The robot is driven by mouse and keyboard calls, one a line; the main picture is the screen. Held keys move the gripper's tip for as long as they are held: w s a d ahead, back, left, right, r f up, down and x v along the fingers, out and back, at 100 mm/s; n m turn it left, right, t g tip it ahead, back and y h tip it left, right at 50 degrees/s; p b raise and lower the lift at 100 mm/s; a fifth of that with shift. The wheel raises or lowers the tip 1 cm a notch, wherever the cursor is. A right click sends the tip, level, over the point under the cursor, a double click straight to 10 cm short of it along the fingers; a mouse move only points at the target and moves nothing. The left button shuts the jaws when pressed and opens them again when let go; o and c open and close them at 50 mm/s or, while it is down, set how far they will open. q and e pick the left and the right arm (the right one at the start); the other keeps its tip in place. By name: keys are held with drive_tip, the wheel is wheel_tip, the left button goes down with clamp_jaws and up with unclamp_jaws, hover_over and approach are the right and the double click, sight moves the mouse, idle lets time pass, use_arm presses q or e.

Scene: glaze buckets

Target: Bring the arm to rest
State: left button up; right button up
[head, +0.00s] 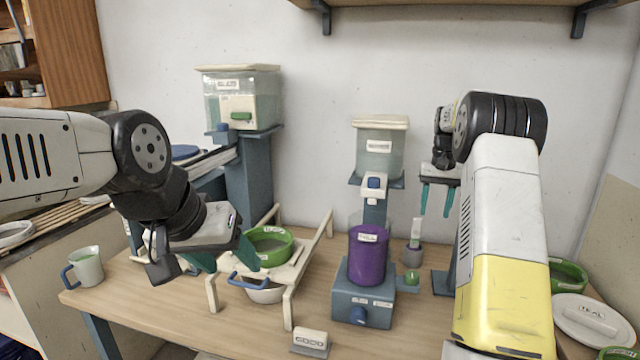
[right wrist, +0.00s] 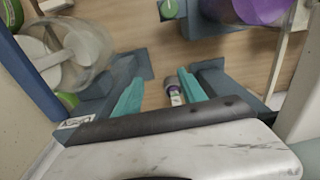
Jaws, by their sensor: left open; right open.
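My right gripper (head: 437,206) is raised above the back right of the table, fingers down, open and empty. In the right wrist view its two teal fingers (right wrist: 160,96) stand apart with nothing gripped. A small grey item with a white upper part (head: 413,256) stands below and left of it in the head view.
A purple bucket (head: 367,262) stands on a blue stand (head: 362,305) mid-table. Clear dispensers stand on the left pedestal (head: 250,175) and the centre one (head: 378,155). A mug (head: 87,268) stands at the left, a labelled white lid (head: 592,318) at the right. A shelf hangs above.

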drive_tip(key=s+a+r+n+t+y, duration=0.1)
drive_tip(key=s+a+r, duration=0.45)
drive_tip(key=s, duration=0.25)
drive_tip(key=s+a+r+n+t, duration=0.1)
drive_tip(key=s+a+r+t, duration=0.1)
drive_tip(key=s+a+r, duration=0.45)
drive_tip(key=s+a+f+t, duration=0.1)
drive_tip(key=s+a, duration=0.2)
drive_tip(key=s, duration=0.7)
drive_tip(key=s+a+f+n+t+y, duration=0.1)
drive_tip(key=s+a+f, duration=0.1)
drive_tip(key=s, duration=0.9)
drive_tip(key=shift+s+a+t, duration=0.2)
drive_tip(key=shift+a+t, duration=0.1)
drive_tip(key=shift+a, duration=0.35)
drive_tip(key=shift+f, duration=0.1)
